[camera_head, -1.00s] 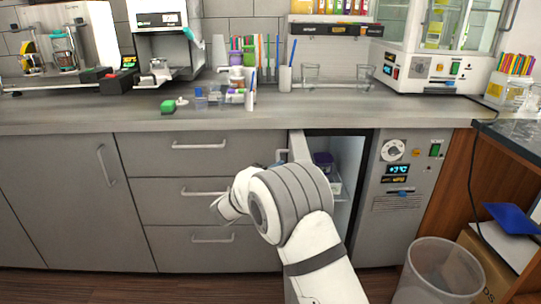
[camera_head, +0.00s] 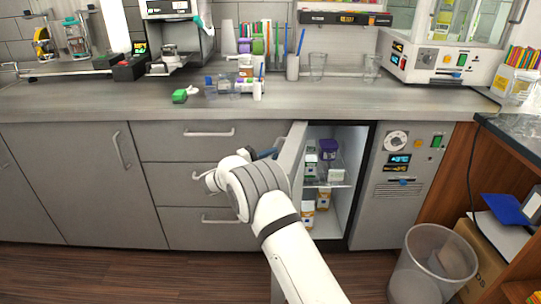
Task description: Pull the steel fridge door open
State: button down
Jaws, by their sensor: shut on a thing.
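The steel fridge door (camera_head: 293,158) stands open, swung out toward me and seen nearly edge-on. The fridge interior (camera_head: 347,163) shows to its right, with small boxes and a purple-lidded container (camera_head: 328,148) on a shelf, and more cartons (camera_head: 308,211) below. My gripper (camera_head: 266,154) is at the left, outer side of the door near its upper part, shut on the door handle. My white arm hides most of the fingers, the handle and the lower part of the door.
Grey drawers (camera_head: 205,143) stand close to the left of my gripper. The fridge control panel (camera_head: 398,165) is right of the opening. A clear waste bin (camera_head: 432,262) stands on the floor at right. A counter (camera_head: 140,99) with cups and lab items runs above.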

jog(key=shift+w+d+r, duration=0.15)
jog(key=shift+d+r, duration=0.1)
jog(key=c, duration=1.7)
grip_release()
jog(key=shift+f, duration=0.1)
jog(key=shift+o, duration=1.2)
jog(key=shift+a+f, duration=0.1)
jog(key=v, duration=0.8)
